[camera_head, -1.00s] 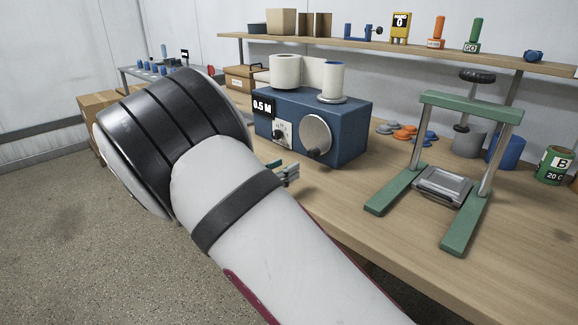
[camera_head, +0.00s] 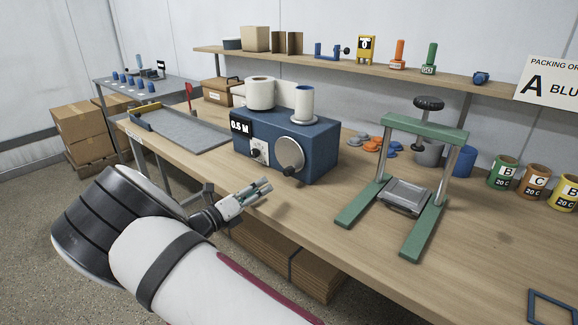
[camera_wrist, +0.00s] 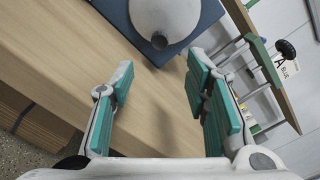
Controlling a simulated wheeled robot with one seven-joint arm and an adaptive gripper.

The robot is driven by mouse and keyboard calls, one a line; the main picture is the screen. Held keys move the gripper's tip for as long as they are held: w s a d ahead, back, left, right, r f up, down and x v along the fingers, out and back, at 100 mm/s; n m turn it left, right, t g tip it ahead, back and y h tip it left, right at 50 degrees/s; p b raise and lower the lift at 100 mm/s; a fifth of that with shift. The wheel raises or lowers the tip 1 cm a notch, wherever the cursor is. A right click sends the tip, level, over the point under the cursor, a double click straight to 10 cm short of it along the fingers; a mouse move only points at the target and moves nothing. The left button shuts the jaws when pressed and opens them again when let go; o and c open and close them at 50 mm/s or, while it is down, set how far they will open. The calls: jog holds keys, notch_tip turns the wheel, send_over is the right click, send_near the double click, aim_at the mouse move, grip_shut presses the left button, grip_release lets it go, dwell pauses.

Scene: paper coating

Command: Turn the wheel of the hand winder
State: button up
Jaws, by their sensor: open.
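The hand winder (camera_head: 318,150) is a blue box on the bench with a 0.5 M label and two rolls on top. Its round grey wheel (camera_head: 287,148) faces the bench's front edge and has a dark knob (camera_head: 292,171) low on it. My gripper (camera_head: 262,188) is open and empty, in front of the winder and left of the knob, apart from it. In the wrist view the wheel (camera_wrist: 168,14) and its dark knob (camera_wrist: 159,41) show at the top, beyond the spread green-padded fingers (camera_wrist: 160,85). The wheel's top is cut off there.
A green press frame (camera_head: 420,130) stands on the bench right of the winder. A grey tray (camera_head: 180,133) lies to its left. Blue and orange discs (camera_head: 375,143) lie behind. A shelf (camera_head: 350,65) runs above. Bare bench lies between winder and press.

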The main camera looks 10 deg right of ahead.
aim_at(286, 173)
jog(key=x, duration=1.3)
jog(key=shift+w+d, duration=0.25)
jog(key=shift+d, duration=0.1)
